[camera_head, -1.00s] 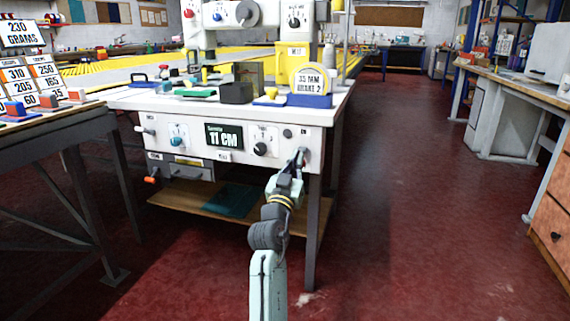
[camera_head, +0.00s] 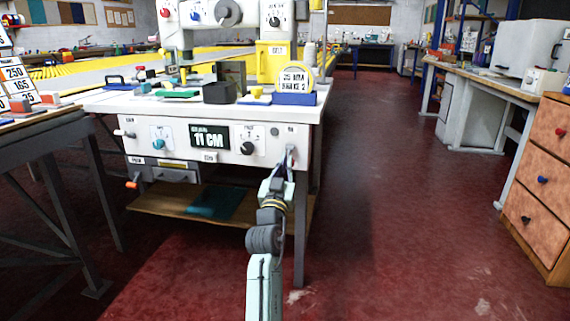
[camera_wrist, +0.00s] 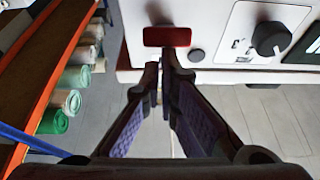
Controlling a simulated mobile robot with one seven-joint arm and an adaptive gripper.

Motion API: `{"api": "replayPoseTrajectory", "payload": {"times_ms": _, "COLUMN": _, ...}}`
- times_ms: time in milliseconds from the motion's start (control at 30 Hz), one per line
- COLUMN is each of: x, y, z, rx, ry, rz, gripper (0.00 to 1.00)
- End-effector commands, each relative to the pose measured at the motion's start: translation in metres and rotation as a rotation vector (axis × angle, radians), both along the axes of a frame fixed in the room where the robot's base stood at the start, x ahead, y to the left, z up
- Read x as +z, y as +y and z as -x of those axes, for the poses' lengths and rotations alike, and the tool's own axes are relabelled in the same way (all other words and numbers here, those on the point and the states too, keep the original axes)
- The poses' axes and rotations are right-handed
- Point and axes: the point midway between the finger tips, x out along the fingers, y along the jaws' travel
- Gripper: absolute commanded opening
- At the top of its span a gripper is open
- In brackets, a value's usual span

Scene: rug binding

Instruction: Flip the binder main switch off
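The white machine's front panel (camera_head: 226,146) carries a green-lettered display reading 11 CM (camera_head: 209,138) and a black knob (camera_head: 247,148). My gripper (camera_head: 290,165) is at the panel's right end, where it covers most of the switch area below a small label. In the wrist view, my gripper's two dark fingertips (camera_wrist: 161,72) are close together, with a narrow gap. A red rectangular piece (camera_wrist: 167,36) on the panel is just beyond them; I cannot tell if it is the switch itself or whether the fingers touch it. The black knob (camera_wrist: 270,39) shows to the right.
A round dark button (camera_wrist: 197,55) is beside the red piece. A yellow tape roll in a blue holder (camera_head: 297,86) stands on the tabletop above. A wooden drawer cabinet (camera_head: 541,180) is at the right. The red floor between is clear.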

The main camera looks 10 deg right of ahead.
Motion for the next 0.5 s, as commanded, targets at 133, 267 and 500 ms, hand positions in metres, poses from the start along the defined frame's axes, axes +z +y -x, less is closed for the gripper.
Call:
{"api": "replayPoseTrajectory", "payload": {"times_ms": 133, "x": -0.015, "y": -0.003, "z": -0.004, "rx": -0.006, "ry": 0.029, "rz": -0.007, "gripper": 0.0}}
{"api": "replayPoseTrajectory", "payload": {"times_ms": 267, "x": -0.012, "y": -0.004, "z": -0.003, "rx": -0.006, "ry": 0.027, "rz": -0.007, "gripper": 0.0}}
{"api": "replayPoseTrajectory", "payload": {"times_ms": 500, "x": 0.029, "y": -0.004, "z": -0.002, "rx": -0.006, "ry": 0.014, "rz": -0.006, "gripper": 0.0}}
